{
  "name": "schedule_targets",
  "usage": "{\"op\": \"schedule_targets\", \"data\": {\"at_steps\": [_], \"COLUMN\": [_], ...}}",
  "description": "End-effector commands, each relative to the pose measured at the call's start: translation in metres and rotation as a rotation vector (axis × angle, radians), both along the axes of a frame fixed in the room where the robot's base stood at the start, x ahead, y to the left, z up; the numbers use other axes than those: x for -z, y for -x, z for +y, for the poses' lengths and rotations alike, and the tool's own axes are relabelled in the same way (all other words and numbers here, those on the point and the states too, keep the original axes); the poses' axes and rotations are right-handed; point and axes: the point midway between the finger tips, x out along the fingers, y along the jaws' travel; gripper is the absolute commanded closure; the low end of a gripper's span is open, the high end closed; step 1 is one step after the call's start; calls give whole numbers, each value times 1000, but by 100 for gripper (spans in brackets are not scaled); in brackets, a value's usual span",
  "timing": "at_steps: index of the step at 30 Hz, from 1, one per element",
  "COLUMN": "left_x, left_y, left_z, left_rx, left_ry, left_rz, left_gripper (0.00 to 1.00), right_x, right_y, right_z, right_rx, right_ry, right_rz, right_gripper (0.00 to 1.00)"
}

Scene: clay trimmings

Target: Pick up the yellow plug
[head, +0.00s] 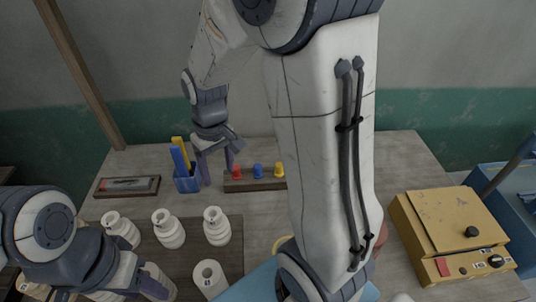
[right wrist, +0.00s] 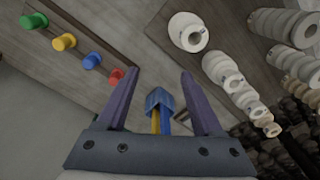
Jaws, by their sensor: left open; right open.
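The yellow plug (head: 279,170) stands in a dark wooden strip (head: 256,185) at the back of the table, right of the blue and red plugs. In the right wrist view, the yellow plug (right wrist: 64,42) is at upper left, between the green and blue plugs. My right gripper (head: 217,172) is open and empty, left of the strip and close to the red plug. It also shows in the right wrist view (right wrist: 160,74), with the yellow plug outside its fingers. My left gripper (head: 108,286) is open at the lower left, far from the plug and partly cut off.
A blue cup (head: 187,184) with yellow and blue sticks stands beside my right gripper. Several white ribbed ceramic pieces (head: 217,226) stand on a dark board in front. A yellow box (head: 450,228) sits at right. My right arm hides the table's middle and the green plug in the head view.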

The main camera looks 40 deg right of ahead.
Motion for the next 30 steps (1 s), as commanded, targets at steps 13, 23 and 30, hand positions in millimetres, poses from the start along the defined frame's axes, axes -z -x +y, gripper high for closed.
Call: {"op": "schedule_targets", "data": {"at_steps": [13,23,30], "left_x": [-26,-38,-47], "left_y": [0,0,0], "left_z": [0,0,0], "left_rx": [-1,1,2], "left_ry": [0,0,0], "left_rz": [0,0,0], "left_gripper": [50,50,50], "right_x": [50,96,111], "right_y": [-29,-29,-30], "right_z": [-205,-208,-208], "right_rx": [408,415,414], "right_ry": [22,21,21], "right_rz": [31,35,35], "right_gripper": [32,32,32]}}
